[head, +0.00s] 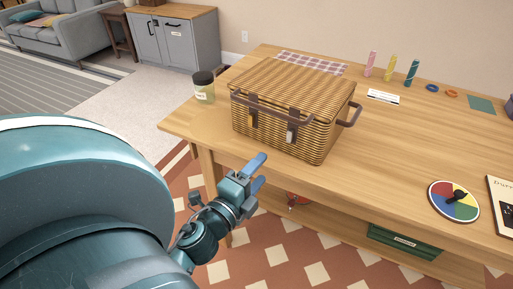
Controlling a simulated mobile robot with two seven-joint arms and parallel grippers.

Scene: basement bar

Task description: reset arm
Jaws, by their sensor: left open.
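My left gripper (258,174) is at the lower middle of the head view, in front of the table's near edge. Its two blue fingers are apart, with nothing seen between them. My left arm (80,205) comes in large from the left and hides part of the floor. My right gripper is not in view. A closed wicker basket (275,130) with a dark handle and latches stands on the wooden table (400,165), beyond the left gripper and apart from it.
A lidded jar (204,91) stands at the table's left corner. A coloured spinner disc (453,201) is at the right. A green box (404,242) sits below the tabletop.

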